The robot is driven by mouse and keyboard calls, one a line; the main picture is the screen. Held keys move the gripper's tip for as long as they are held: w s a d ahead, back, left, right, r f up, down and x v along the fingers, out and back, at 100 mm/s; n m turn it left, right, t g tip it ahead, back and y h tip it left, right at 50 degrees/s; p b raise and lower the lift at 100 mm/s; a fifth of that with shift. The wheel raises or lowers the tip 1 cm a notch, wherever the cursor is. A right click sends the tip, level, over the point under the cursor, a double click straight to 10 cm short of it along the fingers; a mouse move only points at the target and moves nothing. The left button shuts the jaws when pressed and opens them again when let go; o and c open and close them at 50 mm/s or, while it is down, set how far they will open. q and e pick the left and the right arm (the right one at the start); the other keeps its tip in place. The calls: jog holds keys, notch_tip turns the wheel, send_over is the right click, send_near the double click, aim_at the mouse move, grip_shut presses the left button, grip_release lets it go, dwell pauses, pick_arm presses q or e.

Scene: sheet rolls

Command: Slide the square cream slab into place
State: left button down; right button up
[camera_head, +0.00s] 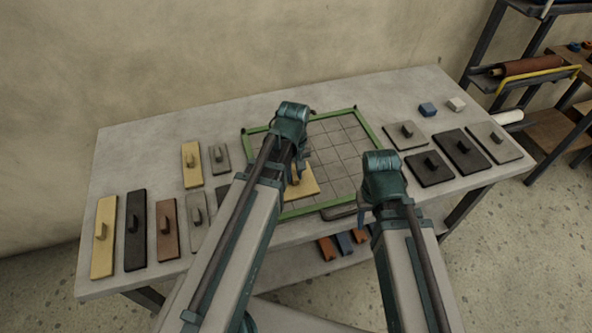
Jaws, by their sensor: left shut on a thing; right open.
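The square cream slab (307,184) lies inside the green-framed grid tray (338,148), toward its left front part. My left gripper (294,180) is over the slab and shut on it, apparently by its knob; the gripper and arm hide part of the slab and the tray's left side. Whether the slab rests flat on the grid is hard to tell. My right gripper (371,214) is open and empty near the tray's front right corner, above the table's front edge.
Left on the table (130,165) are several knobbed slabs, including a long cream one (105,250), a black one (135,249) and a brown one (168,244). Right of the tray lie dark slabs (459,146), grey slabs (494,150), a blue block (427,108) and a white block (457,104).

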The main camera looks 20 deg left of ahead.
aim_at(286, 192)
pick_arm(q)
jog(key=shift+s+a, duration=0.25)
jog(key=shift+s, duration=0.95)
jog(key=shift+s+a, duration=0.25)
jog(key=shift+s, duration=0.9)
jog(key=c, duration=0.7)
grip_release()
jog(key=shift+o, duration=0.2)
jog(key=shift+r+p, duration=0.4)
jog(key=shift+p, duration=0.05)
notch_tip(286, 192, up, 13)
jog(key=p, duration=1.3)
